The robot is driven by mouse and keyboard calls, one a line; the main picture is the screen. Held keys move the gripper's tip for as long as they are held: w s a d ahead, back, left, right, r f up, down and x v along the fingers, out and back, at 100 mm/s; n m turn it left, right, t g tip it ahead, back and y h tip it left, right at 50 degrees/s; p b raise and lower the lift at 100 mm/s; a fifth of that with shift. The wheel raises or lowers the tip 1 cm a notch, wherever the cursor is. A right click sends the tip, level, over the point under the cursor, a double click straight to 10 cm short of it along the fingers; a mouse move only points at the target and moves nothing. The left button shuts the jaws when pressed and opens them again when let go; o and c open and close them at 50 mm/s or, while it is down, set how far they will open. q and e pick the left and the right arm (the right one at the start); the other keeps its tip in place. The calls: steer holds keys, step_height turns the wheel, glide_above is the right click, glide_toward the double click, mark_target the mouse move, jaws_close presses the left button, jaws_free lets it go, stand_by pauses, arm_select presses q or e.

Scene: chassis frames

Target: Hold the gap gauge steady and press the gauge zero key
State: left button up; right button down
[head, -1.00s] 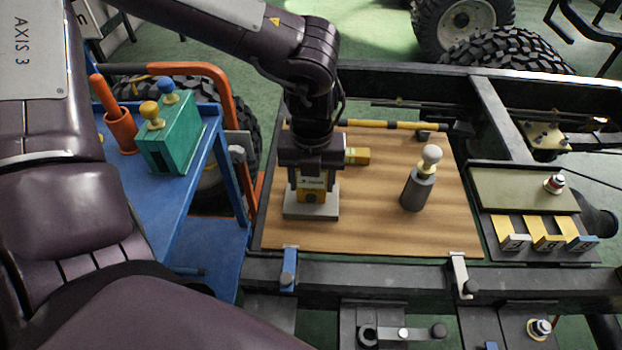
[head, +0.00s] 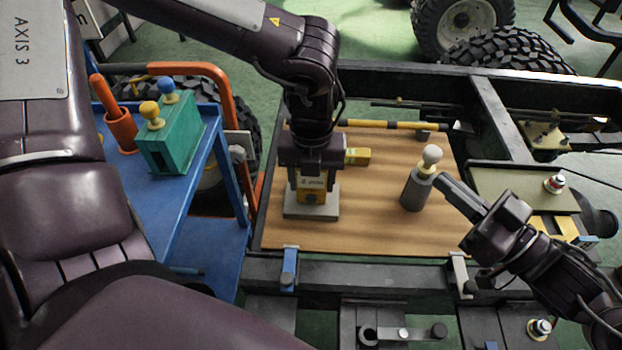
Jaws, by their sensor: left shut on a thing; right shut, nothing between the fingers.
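The gap gauge (head: 313,196), a yellow block with a pale label and a small dark round spot on its front, stands upright on a grey base (head: 312,212) on the wooden board. My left gripper (head: 312,180) points down over it and is shut on it. I cannot tell for sure which part is the zero key. My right gripper (head: 441,181) is shut and empty. Its fingertips point left, close beside a grey cylinder with a cream knob (head: 415,190); I cannot tell whether they touch.
The wooden board (head: 375,225) lies on the dark chassis frame, with clear wood between gauge and cylinder. A yellow block (head: 357,156) and a yellow-black bar (head: 385,125) are behind. A blue cart (head: 190,205) at left carries a green box (head: 178,145). An olive tray (head: 490,182) is at right.

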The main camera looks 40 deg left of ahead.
mark_target(311, 199)
steer(key=s+a+f+m+h, duration=0.1)
steer(key=s+a+f+m, duration=0.1)
steer(key=s+a+f, duration=0.2)
steer(key=s+a+f+m+h, duration=0.1)
steer(key=s+a+f+m, duration=0.1)
steer(key=s+a+f, duration=0.2)
steer(key=s+a+f+m+g, duration=0.1)
steer(key=s+a+f, duration=0.4)
steer(key=s, duration=0.3)
steer(key=shift+a+m+h, duration=0.25)
steer(key=shift+m+h, duration=0.15)
steer(key=shift+w, duration=0.1)
steer(key=shift+w+a, duration=0.75)
steer(key=shift+w, duration=0.5)
steer(key=shift+w+a, duration=0.8)
steer(key=shift+w, duration=0.45)
steer(key=shift+w+a, duration=0.75)
steer(key=shift+w, duration=0.5)
steer(key=shift+w, duration=0.1)
steer(key=shift+w+a, duration=0.2)
steer(key=shift+w, duration=0.05)
